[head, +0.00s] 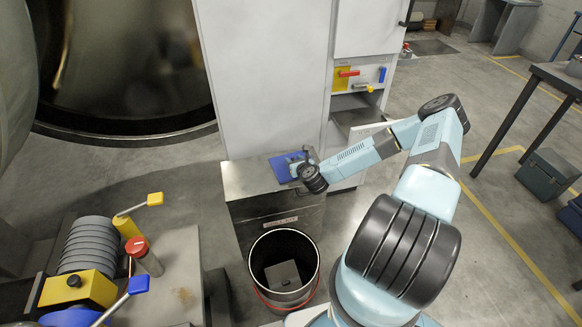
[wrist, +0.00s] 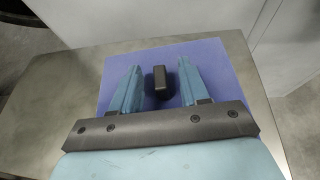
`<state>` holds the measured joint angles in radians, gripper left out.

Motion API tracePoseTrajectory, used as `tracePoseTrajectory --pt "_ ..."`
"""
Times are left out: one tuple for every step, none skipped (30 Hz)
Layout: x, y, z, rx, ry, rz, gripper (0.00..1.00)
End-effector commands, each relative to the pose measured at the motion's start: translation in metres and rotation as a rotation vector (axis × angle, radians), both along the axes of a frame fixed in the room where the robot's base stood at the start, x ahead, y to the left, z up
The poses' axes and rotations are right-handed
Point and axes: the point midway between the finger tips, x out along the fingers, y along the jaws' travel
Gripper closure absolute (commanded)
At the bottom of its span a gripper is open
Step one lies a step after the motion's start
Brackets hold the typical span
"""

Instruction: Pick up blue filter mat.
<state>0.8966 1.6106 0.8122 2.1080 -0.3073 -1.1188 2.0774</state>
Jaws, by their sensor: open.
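The blue filter mat (head: 281,168) lies flat on top of a grey metal cabinet (head: 240,181) in the head view. In the wrist view the blue filter mat (wrist: 213,62) fills the middle, with a dark upright block-like handle (wrist: 161,82) at its centre. My gripper (wrist: 158,80) is open over the mat, one finger on each side of the handle. A gap shows between the handle and each finger. In the head view my gripper (head: 293,163) is at the mat's right part and hides some of it. I cannot tell its exact height above the mat.
A tall white cabinet (head: 262,80) stands directly behind. An open bin (head: 284,262) with a grey block inside stands in front. Levers with yellow (head: 155,199) and blue (head: 138,284) grips stick up at left. A dark table (head: 560,78) stands at right.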

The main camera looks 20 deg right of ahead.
Motion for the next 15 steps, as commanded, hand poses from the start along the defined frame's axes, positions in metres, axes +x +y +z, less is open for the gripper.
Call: tracePoseTrajectory --pt "0.0045 0.0005 -0.0019 -0.001 0.000 0.000 0.55" --pt "0.0062 0.0007 -0.0026 0.000 0.000 -0.001 0.55" --pt "0.0080 0.0005 -0.0033 0.000 0.000 -0.001 0.55" --pt "0.0090 0.0005 -0.0037 0.000 0.000 -0.001 0.55" --pt "0.0096 0.0005 -0.0039 0.000 0.000 -0.001 0.55" --pt "0.0099 0.0004 -0.0041 0.000 0.000 -0.001 0.55" --pt "0.0099 0.0004 -0.0041 0.000 0.000 -0.001 0.55" --pt "0.0098 0.0004 -0.0041 0.000 0.000 -0.001 0.55" --pt "0.0097 0.0005 -0.0040 0.000 0.000 -0.001 0.55" --pt "0.0096 0.0005 -0.0040 0.000 0.000 -0.001 0.55" --pt "0.0096 0.0005 -0.0040 0.000 0.000 -0.001 0.55" --pt "0.0095 0.0005 -0.0039 0.000 0.000 -0.001 0.59" --pt "0.0095 0.0005 -0.0039 0.000 0.000 -0.001 0.62" --pt "0.0095 0.0005 -0.0039 0.000 0.000 -0.001 0.65" --pt "0.0096 0.0005 -0.0039 0.000 0.000 -0.001 0.69"
